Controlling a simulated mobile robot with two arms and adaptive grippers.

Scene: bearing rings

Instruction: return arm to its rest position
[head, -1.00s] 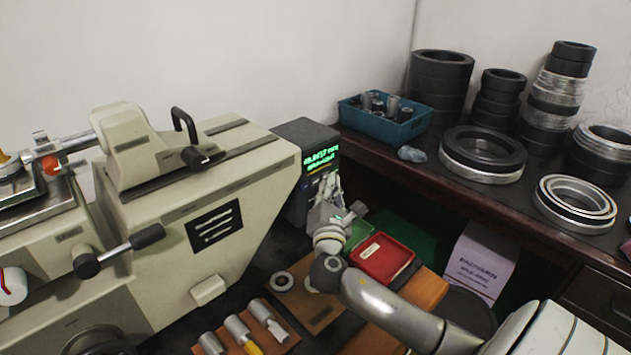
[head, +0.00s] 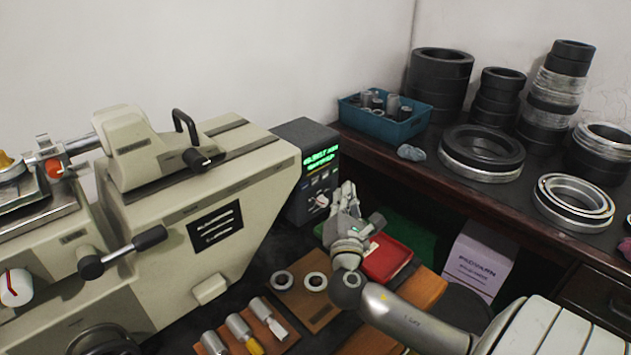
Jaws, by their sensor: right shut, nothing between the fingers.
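My right arm comes in from the lower right. My right gripper (head: 345,195) is shut and empty, pointing up in front of the machine's display box (head: 309,170). It is above the wooden board and partly hides the red tray (head: 387,259). Two small bearing rings lie apart on the board: a left ring (head: 282,280) and a right ring (head: 316,281), close to my wrist. My left gripper is out of view.
A large beige machine (head: 190,215) fills the left side. Metal cylinders on a wooden holder (head: 283,341) stand at the bottom. A dark shelf (head: 440,186) at right carries large rings (head: 481,150) and a blue bin (head: 384,122). A white box (head: 481,262) stands below it.

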